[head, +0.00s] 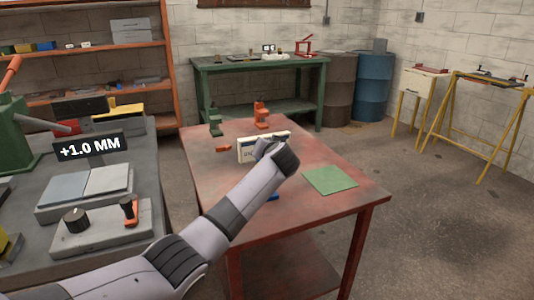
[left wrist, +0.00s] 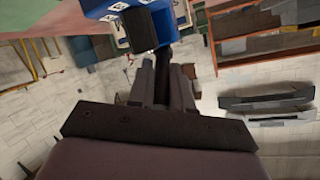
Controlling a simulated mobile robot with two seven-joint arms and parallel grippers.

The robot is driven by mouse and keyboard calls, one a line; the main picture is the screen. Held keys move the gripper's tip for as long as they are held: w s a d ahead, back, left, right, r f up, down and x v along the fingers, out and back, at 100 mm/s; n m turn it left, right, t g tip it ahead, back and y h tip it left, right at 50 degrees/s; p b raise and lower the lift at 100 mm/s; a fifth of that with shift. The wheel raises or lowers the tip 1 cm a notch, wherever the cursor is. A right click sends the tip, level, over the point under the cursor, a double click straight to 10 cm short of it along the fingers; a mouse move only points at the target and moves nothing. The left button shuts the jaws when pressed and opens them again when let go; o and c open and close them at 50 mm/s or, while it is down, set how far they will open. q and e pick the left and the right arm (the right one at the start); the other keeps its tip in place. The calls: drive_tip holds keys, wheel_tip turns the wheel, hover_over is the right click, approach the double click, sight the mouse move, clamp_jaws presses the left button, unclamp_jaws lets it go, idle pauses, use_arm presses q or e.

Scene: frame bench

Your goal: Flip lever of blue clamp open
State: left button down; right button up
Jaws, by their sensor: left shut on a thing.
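The blue clamp (left wrist: 105,8) shows at the top of the left wrist view, with a dark block (left wrist: 140,30) and a dark lever-like bar (left wrist: 164,52) beside it. My left gripper (left wrist: 162,75) is shut on this dark bar, which I take for the lever. Its exact angle is hard to tell. My right gripper is not in view.
The red table (head: 340,200) holds a green mat (head: 330,180) at right, with an orange clamp (head: 261,115), a green clamp (head: 214,121) and an orange piece (head: 223,148) toward the back. A grey bench with a "+1.0 MM" display (head: 93,146) stands at left.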

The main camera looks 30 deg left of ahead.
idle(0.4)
use_arm(q)
drive_tip(key=c, duration=1.1)
unclamp_jaws()
drive_tip(key=shift+s+d, duration=0.1)
drive_tip(key=v, duration=0.7)
drive_tip(key=shift+d, duration=0.1)
